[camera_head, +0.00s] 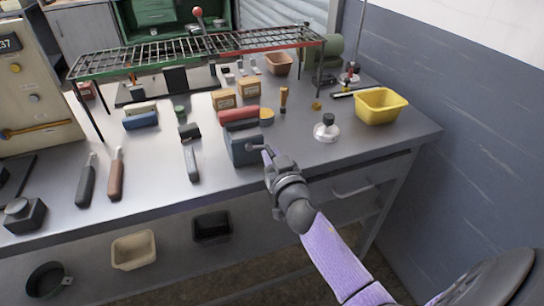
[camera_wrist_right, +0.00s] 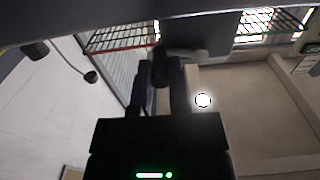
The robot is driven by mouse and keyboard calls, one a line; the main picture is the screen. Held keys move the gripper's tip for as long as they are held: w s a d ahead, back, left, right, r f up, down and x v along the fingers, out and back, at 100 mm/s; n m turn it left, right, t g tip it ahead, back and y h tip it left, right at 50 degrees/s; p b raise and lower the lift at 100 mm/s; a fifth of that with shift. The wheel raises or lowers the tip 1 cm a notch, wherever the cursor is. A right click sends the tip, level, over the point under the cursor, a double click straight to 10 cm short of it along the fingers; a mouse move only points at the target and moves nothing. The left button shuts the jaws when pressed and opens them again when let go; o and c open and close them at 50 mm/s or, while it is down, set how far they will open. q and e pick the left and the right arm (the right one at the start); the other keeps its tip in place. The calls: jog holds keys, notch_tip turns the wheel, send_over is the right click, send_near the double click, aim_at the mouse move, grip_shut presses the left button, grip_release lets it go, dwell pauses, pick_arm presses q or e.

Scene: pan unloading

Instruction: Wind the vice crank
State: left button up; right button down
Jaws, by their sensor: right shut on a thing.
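The vice (camera_head: 243,150) is a dark blue-grey block at the front edge of the workbench. Its crank (camera_head: 257,147) is a short grey bar sticking out from the vice's right side. My right gripper (camera_head: 268,157) comes up from the lower right and is shut on the crank's handle. In the right wrist view, the two dark fingers of the right gripper (camera_wrist_right: 160,85) stand on either side of the dark crank handle (camera_wrist_right: 160,70). The vice (camera_wrist_right: 195,35) shows as a grey body above them. The fingers hide part of the handle. My left gripper is not in view.
The grey workbench (camera_head: 375,146) carries a red roll (camera_head: 239,115) behind the vice, a white-based bottle (camera_head: 327,128), a yellow bin (camera_head: 381,105) and several hand tools at left. A wire rack (camera_head: 165,58) stands behind. Free space lies before the bench's right drawer (camera_head: 352,181).

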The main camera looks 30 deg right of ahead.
jog(key=r+n+p, duration=0.1)
jog(key=n, duration=0.1)
jog(key=r+n, duration=0.1)
jog(key=n, duration=0.1)
jog(key=shift+p, duration=0.35)
jog(key=n, duration=0.2)
jog(key=r+n+p, duration=0.1)
jog(key=n, duration=0.2)
jog(key=shift+w+a+r+n+p, duration=0.1)
jog(key=shift+a+r+n+p, duration=0.25)
jog(key=shift+n, duration=0.05)
jog(key=n, duration=0.2)
jog(key=a+r+n, duration=0.1)
jog(key=n, duration=0.1)
jog(key=shift+w+a+n+p, duration=0.1)
jog(key=shift+w+n+p, duration=0.05)
jog(key=shift+n+p, duration=0.2)
jog(key=shift+w+a+r+n+p, duration=0.15)
jog(key=shift+a+n, duration=0.25)
jog(key=shift+n, duration=0.7)
jog(key=shift+a+r+n+p, duration=0.15)
jog(key=shift+a+n, duration=0.2)
jog(key=shift+n, duration=0.7)
jog(key=shift+a+f, duration=0.1)
jog(key=c, duration=0.6)
grip_release()
jog(key=v, duration=1)
